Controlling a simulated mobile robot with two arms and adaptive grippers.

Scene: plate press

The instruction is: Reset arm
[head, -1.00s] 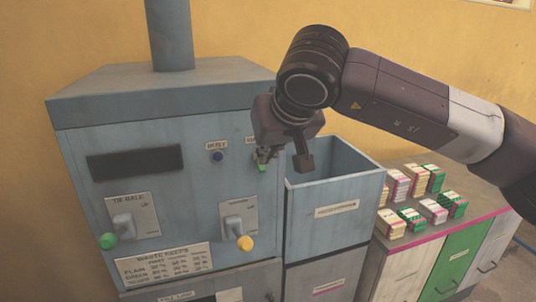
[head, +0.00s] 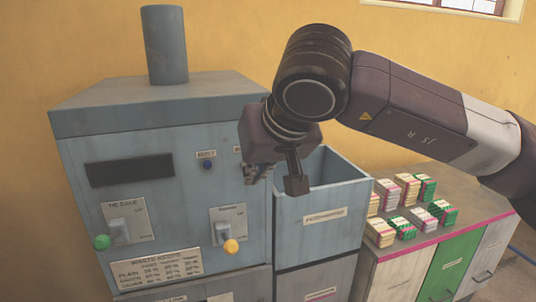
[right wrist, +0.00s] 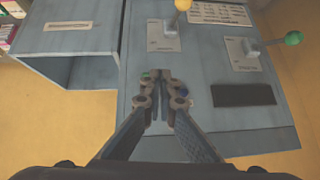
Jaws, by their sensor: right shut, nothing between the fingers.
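My right gripper (head: 276,180) is shut and empty in front of the upper right of the blue-grey press machine (head: 185,225). In the right wrist view its fingertips (right wrist: 161,76) meet over the machine's front, close to a small green button (right wrist: 146,75); I cannot tell whether they touch it. A blue button (head: 207,165) is left of the gripper. A lever with a green knob (head: 102,242) sits lower left, and one with a yellow knob (head: 231,247) sits lower right on the panel. My left gripper is not in view.
An open blue-grey bin (head: 322,220) stands right of the machine, just beside my gripper. Further right, a counter (head: 420,243) holds several green, pink and cream stacks (head: 409,188). A dark display (head: 131,166) and a chimney (head: 165,45) belong to the machine.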

